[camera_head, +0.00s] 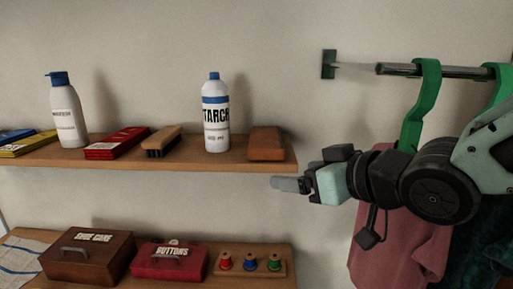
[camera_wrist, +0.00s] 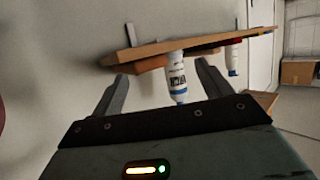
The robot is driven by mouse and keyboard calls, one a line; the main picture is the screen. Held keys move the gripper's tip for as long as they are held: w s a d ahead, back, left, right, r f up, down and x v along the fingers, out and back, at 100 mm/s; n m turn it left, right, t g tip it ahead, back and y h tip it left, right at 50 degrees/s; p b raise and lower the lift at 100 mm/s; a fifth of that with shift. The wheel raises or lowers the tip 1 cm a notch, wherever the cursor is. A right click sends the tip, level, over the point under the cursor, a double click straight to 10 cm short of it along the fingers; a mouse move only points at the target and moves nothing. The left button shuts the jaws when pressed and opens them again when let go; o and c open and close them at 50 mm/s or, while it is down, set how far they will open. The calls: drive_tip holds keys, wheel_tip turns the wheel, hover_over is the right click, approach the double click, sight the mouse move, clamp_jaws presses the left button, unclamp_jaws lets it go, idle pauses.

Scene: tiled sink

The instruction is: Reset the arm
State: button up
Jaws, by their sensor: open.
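My gripper (camera_head: 285,184) extends from the right in the head view, pointing left. It is just below and beyond the right end of the upper wooden shelf (camera_head: 240,160). In the wrist view its two fingers (camera_wrist: 165,92) stand apart, with nothing held between them. The starch bottle (camera_head: 216,115), white with a blue cap, stands on the upper shelf. It also shows in the wrist view (camera_wrist: 176,75), seen beyond the fingers and upside down. A brown block (camera_head: 266,143) lies at the shelf's right end, nearest my gripper.
A spray bottle (camera_head: 67,115), red packet (camera_head: 117,143) and brush (camera_head: 163,141) are on the upper shelf. Below are a brown box (camera_head: 88,258), red buttons box (camera_head: 169,263) and spool rack (camera_head: 250,264). Green hangers (camera_head: 420,105) and pink cloth (camera_head: 385,240) hang close to my arm.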

drive_tip(key=s+d+f+g+h+b, duration=0.1)
drive_tip(key=s+f+g+h, duration=0.1)
drive_tip(key=s+f+g, duration=0.3)
drive_tip(key=s+d+f+h+b, duration=0.1)
drive_tip(key=s+f+h+b, duration=0.15)
drive_tip(key=f, duration=0.55)
drive_tip(key=s+d+f+g+h, duration=0.1)
drive_tip(key=s+d+f+g, duration=0.1)
drive_tip(key=s, duration=0.4)
drive_tip(key=s+d+f+g+h+b, duration=0.1)
drive_tip(key=s+d+f+g+h, duration=0.1)
drive_tip(key=s, duration=0.4)
drive_tip(key=shift+s+f+g, duration=0.4)
drive_tip(key=shift+f+g, duration=0.5)
drive_tip(key=shift+g, duration=0.1)
drive_tip(key=shift+h, duration=0.25)
